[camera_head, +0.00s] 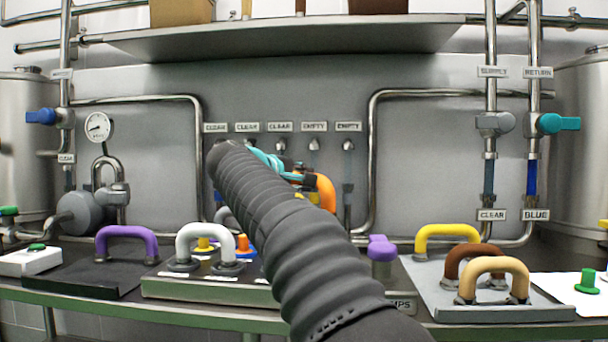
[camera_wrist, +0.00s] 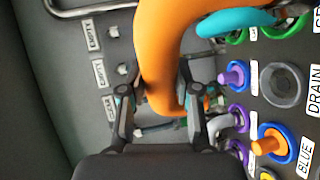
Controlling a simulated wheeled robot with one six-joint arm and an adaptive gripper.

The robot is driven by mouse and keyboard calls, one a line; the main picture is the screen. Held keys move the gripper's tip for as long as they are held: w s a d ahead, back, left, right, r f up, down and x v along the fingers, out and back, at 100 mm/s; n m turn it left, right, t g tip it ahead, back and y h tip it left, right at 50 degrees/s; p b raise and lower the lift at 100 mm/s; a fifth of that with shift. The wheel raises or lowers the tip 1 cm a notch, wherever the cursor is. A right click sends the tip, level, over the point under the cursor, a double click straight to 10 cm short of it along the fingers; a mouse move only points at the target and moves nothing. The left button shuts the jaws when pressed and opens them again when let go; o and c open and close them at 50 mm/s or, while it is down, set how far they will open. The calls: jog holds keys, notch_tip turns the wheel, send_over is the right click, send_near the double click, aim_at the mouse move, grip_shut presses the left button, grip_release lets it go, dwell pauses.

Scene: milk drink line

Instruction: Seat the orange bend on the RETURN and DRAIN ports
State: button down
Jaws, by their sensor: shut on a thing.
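My gripper (camera_wrist: 160,98) is shut on the orange bend (camera_wrist: 162,45), which fills the upper middle of the wrist view. In the head view the bend (camera_head: 326,190) shows partly behind my arm, in front of the back wall. The DRAIN port is a grey ring (camera_wrist: 282,85) beside a DRAIN label (camera_wrist: 316,90) at the right of the wrist view. The bend is left of this ring in that view and looks apart from it. I cannot pick out the RETURN port on the panel. A RETURN label (camera_head: 538,72) sits on the right pipe.
A teal bend (camera_wrist: 235,21) is close to the orange bend. In the head view, white (camera_head: 205,237), purple (camera_head: 127,234), yellow (camera_head: 447,232) and tan (camera_head: 494,268) bends rest along the bench.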

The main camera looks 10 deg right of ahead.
jog(key=shift+f+b, duration=3.1)
jog(key=shift+f, duration=2.3)
jog(key=c, duration=0.7)
grip_release()
jog(key=shift+c, duration=0.2)
jog(key=shift+f, duration=0.15)
jog(key=v, duration=1.2)
